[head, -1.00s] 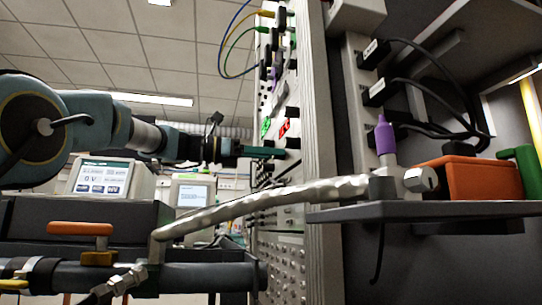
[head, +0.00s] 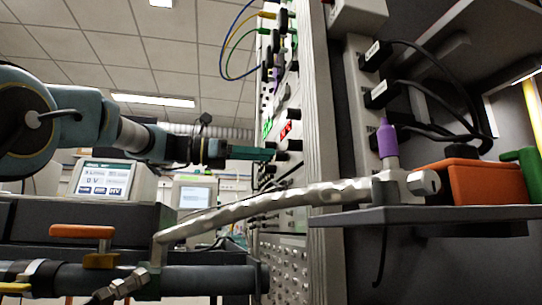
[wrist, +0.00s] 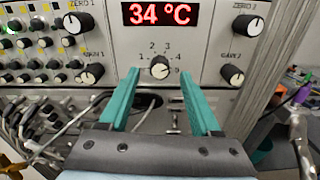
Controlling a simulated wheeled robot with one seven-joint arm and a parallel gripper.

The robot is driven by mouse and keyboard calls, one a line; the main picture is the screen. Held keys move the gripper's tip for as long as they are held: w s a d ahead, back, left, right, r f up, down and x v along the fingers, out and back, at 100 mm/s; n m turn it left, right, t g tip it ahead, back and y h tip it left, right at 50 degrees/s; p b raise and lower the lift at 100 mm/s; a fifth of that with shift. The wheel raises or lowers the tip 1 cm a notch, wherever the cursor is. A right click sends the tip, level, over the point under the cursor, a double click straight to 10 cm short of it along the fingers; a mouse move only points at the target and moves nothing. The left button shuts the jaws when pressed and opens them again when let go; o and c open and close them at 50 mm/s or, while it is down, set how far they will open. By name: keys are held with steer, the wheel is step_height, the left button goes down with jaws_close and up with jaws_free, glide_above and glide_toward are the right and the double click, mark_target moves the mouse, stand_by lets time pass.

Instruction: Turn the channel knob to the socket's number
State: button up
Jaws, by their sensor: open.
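The channel knob (wrist: 158,67) is a small black knob with a pale face, below the red display on the panel. The numbers 1 to 5 are printed around it. Its pointer is too small to read surely. My gripper (wrist: 160,73) is open, with one teal finger to each side of the knob in the picture and nothing between them. Contact cannot be told. In the head view my gripper (head: 272,154) reaches the panel face. Sockets with black plugs and labels (head: 378,91) stand at the right; their labels are too small to read.
Larger knobs marked gain and zero flank the channel knob, such as Gain 2 (wrist: 232,75). The display (wrist: 160,14) reads 34 °C. Cables hang at lower left of the panel. A silver pipe (head: 280,196) crosses in front, near an orange box (head: 480,183).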

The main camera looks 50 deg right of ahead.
steer(key=v, duration=0.7)
steer(key=shift+w+a+p, duration=0.2)
steer(key=shift+a+p, duration=0.05)
steer(key=shift+p, duration=0.1)
